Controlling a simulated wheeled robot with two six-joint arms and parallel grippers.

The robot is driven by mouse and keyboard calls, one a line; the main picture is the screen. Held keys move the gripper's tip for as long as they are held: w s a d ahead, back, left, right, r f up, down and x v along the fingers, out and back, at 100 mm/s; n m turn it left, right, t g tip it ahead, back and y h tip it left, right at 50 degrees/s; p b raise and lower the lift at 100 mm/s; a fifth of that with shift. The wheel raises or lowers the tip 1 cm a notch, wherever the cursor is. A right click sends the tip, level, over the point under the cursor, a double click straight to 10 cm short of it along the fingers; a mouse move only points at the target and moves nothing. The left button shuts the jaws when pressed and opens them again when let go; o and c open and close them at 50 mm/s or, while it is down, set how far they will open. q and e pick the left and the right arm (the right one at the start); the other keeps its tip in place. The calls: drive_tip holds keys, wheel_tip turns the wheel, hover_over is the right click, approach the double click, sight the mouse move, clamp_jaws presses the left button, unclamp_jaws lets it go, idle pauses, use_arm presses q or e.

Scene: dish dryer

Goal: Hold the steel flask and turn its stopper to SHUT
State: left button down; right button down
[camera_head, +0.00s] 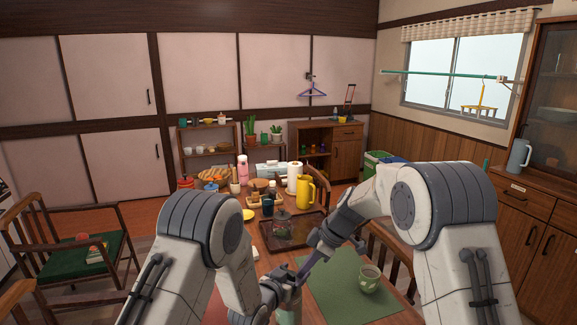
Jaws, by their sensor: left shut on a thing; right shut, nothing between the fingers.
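A pale grey-green cylinder (290,309), which looks like the steel flask, stands upright at the bottom centre, cut off by the picture's lower edge. My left gripper (287,290) is shut on it near its upper part. My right gripper (301,277) reaches down from the upper right, with its shut, empty fingers close to the flask's top. The stopper is hidden or too small to make out, so I cannot tell how it is turned or whether the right fingers touch it.
A green mat (345,280) with a pale green mug (369,279) lies to the right. A dark tray (268,240) holding a glass teapot (281,224) is behind. A yellow jug (305,192) and a paper roll (294,178) stand farther back among crowded tableware.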

drive_tip(key=shift+s+a+f, duration=0.15)
drive_tip(key=shift+s+f, duration=0.1)
drive_tip(key=shift+s, duration=0.15)
wheel_tip(320, 180, up, 6)
drive_tip(key=d, duration=0.1)
drive_tip(key=shift+r, duration=0.15)
drive_tip(key=shift+w, duration=0.1)
drive_tip(key=w+a+r+n+g+h, duration=0.1)
drive_tip(key=w+a+n+h, duration=0.1)
drive_tip(key=w+n+h, duration=0.35)
wheel_tip(320, 180, down, 7)
drive_tip(key=shift+s+r, duration=0.2)
drive_tip(key=shift+s, duration=0.1)
idle(0.8)
drive_tip(key=shift+s+a+n, duration=0.25)
drive_tip(key=shift+s+a, duration=0.1)
drive_tip(key=shift+s, duration=0.05)
idle(1.1)
